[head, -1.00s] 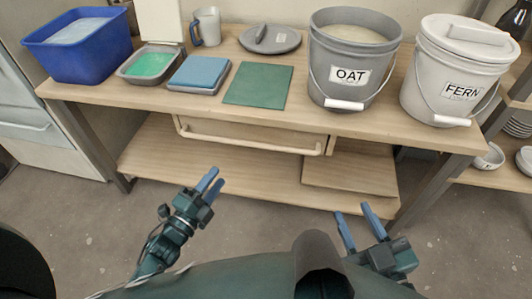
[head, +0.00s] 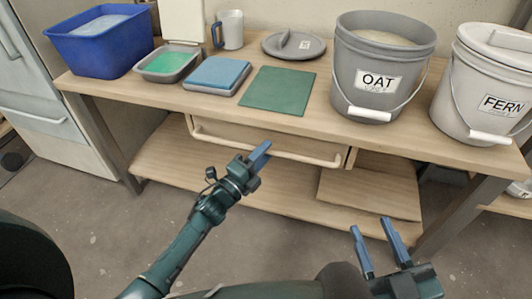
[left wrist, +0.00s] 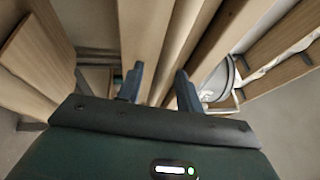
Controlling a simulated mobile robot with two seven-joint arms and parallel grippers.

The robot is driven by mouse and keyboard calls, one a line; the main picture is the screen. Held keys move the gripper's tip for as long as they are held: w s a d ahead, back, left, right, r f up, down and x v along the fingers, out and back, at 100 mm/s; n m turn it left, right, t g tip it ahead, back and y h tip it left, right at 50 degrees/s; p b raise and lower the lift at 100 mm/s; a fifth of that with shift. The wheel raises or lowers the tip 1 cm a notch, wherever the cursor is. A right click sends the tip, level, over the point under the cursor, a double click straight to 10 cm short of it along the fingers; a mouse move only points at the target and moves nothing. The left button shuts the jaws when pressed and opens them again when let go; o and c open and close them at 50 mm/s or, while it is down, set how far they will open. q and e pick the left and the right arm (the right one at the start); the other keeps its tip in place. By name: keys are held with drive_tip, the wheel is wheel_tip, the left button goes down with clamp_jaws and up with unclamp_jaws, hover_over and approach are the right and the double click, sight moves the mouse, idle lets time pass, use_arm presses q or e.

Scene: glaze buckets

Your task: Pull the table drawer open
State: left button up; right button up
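The drawer (head: 305,143) is under the worktable's top and looks shut. Its long pale wooden handle bar (head: 215,141) runs across the front. My left gripper (head: 261,156) is at the middle of the bar, hiding a small part of it. In the left wrist view its two blue fingers (left wrist: 160,88) are apart, and a long wooden bar (left wrist: 170,60) runs down toward the gap between them. I cannot tell whether they touch it. My right gripper (head: 377,248) is open and empty, low in front of the table's right part.
On the table (head: 215,106) stand a blue tub (head: 98,50), a grey OAT bucket (head: 350,75) and a white FERN bucket (head: 465,85). A lower shelf (head: 165,165) lies beneath the drawer. The floor in front is clear.

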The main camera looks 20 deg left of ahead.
use_arm(q)
drive_tip(key=shift+w+d+r, duration=0.15)
drive_tip(key=shift+w+d, duration=0.15)
drive_tip(key=shift+w, duration=0.3)
drive_tip(key=shift+c, duration=0.6)
clamp_jaws()
